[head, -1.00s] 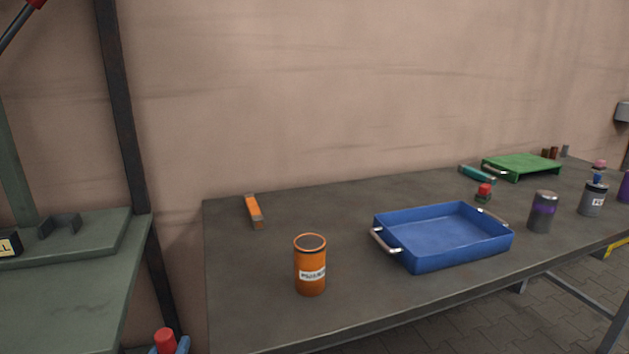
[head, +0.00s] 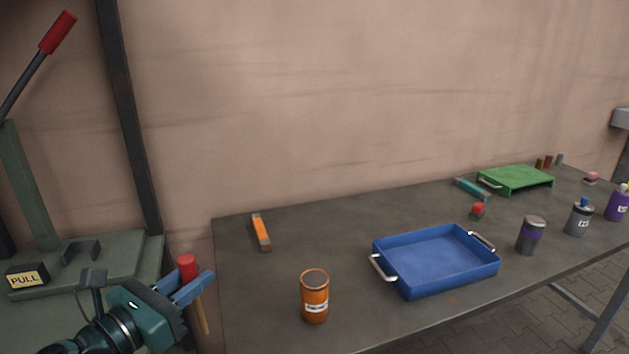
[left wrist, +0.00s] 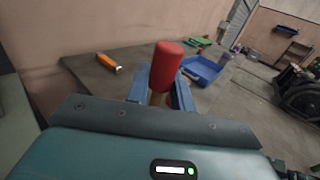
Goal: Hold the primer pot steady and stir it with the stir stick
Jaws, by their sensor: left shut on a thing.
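The primer pot (head: 314,298) is an orange can with a white label and a dark top, upright near the table's front left. My left gripper (head: 196,288) is shut on the stir stick (head: 188,268), a wooden stick with a red end. The stick is nearly upright, red end up, left of the table and apart from the pot. In the left wrist view the red end of the stick (left wrist: 166,66) rises between the blue fingers (left wrist: 160,96). It hides most of what lies behind it, probably including the pot. My right gripper is in no view.
A blue tray (head: 384,284) stands right of the pot. An orange-handled tool (head: 261,232) lies at the back left of the table (head: 260,300). Grey and purple containers and a green stand (head: 516,180) are farther right. A green bench labelled PULL (head: 120,270) is at left.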

